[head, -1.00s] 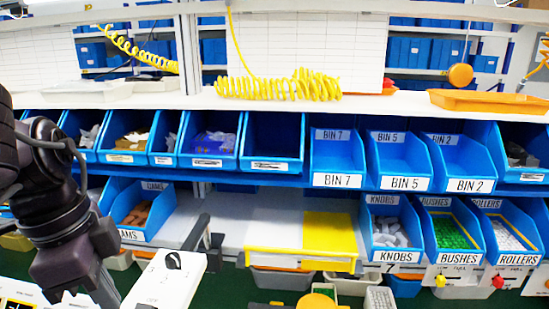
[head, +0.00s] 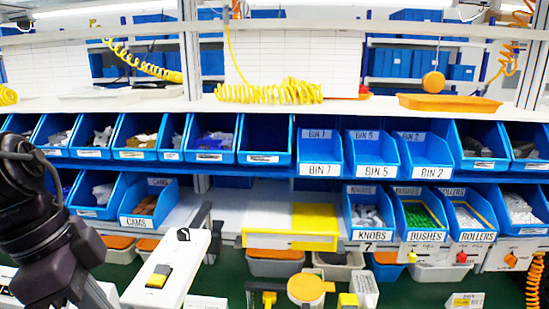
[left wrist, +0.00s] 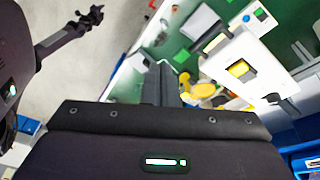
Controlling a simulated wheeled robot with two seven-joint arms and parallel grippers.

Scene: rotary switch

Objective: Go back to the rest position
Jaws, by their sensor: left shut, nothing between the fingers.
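The white switch box (head: 195,260) stands at the lower left of centre in the head view, with a black rotary knob (head: 183,235) on top and a yellow-and-black switch (head: 158,276). In the left wrist view the same box (left wrist: 250,52) is at upper right, apart from my gripper. My left arm comes in at the left of the head view, left of the box; its fingertips are not clear there. In the left wrist view my left gripper (left wrist: 160,85) is shut and empty. I cannot make out my right gripper.
Blue bins fill two shelf rows behind, including KNOBS (head: 368,215) and BUSHES (head: 420,217). A yellow tray (head: 290,241) lies at centre. Yellow and orange parts stand on the green table (head: 225,283) front. Grey floor (left wrist: 90,60) shows in the left wrist view.

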